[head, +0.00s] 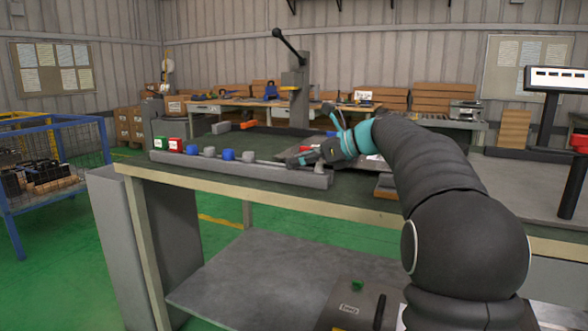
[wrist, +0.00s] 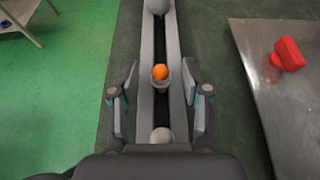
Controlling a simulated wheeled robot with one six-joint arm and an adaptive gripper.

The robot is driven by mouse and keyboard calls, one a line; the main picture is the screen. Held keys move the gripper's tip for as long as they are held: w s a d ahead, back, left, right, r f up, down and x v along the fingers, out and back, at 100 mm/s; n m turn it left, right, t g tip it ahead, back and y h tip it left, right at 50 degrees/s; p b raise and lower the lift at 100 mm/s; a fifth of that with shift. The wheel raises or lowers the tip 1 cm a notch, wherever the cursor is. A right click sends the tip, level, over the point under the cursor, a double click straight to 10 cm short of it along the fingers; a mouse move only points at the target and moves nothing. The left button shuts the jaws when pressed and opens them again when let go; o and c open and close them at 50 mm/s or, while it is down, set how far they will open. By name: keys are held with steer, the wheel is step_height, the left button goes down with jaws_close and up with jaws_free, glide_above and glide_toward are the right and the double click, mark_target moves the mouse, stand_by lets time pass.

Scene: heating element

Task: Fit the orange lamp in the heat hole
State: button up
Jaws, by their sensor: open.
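The orange lamp (wrist: 160,72) shows in the wrist view as a small round orange top in a grey cup-like holder (wrist: 162,88) on a long grey rail (wrist: 146,110). My gripper (wrist: 160,84) is open, with one finger on each side of the rail and the lamp between them, apart from both. In the head view my gripper (head: 316,155) is over the right end of the rail (head: 235,172), and I cannot make out the lamp there. I cannot identify the heat hole in either view.
Grey round pieces (wrist: 161,135) sit along the rail, with blue pieces (head: 228,154) and red and green blocks (head: 176,144) towards its left end. A metal plate (wrist: 258,75) with a red object (wrist: 289,54) lies right of the rail. The dark table between them is clear.

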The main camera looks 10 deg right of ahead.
steer(key=c, duration=0.9)
steer(key=shift+r, duration=0.15)
